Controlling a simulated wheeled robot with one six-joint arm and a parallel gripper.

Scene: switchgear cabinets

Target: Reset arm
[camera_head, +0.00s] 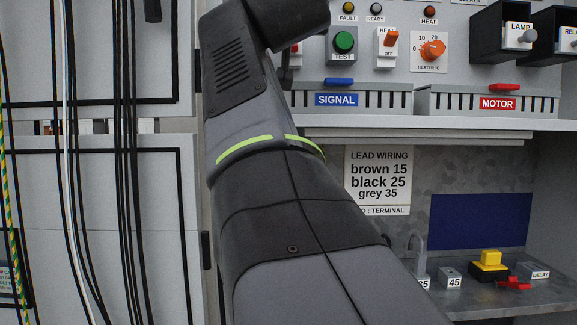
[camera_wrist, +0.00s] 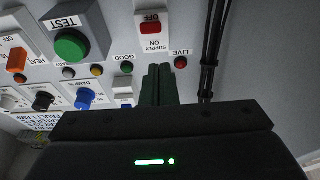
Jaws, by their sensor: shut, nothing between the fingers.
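My arm (camera_head: 285,190) fills the middle of the head view, rising from the bottom edge toward the top. My gripper is out of the head view. In the wrist view my gripper (camera_wrist: 158,84) shows as two dark fingers side by side, shut with nothing between them. Its tips lie in front of the panel, just below the red SUPPLY switch (camera_wrist: 151,27) and between the green GOOD lamp (camera_wrist: 127,67) and the red LIVE lamp (camera_wrist: 180,62). I cannot tell how far the tips are from the panel.
The green TEST button (camera_head: 344,41), orange HEAT switch (camera_head: 390,39) and heater knob (camera_head: 432,50) are on the panel right of my arm. Below are SIGNAL (camera_head: 337,99) and MOTOR (camera_head: 497,103) terminal strips. A shelf holds a yellow button (camera_head: 490,259). Cables (camera_head: 125,150) hang at left.

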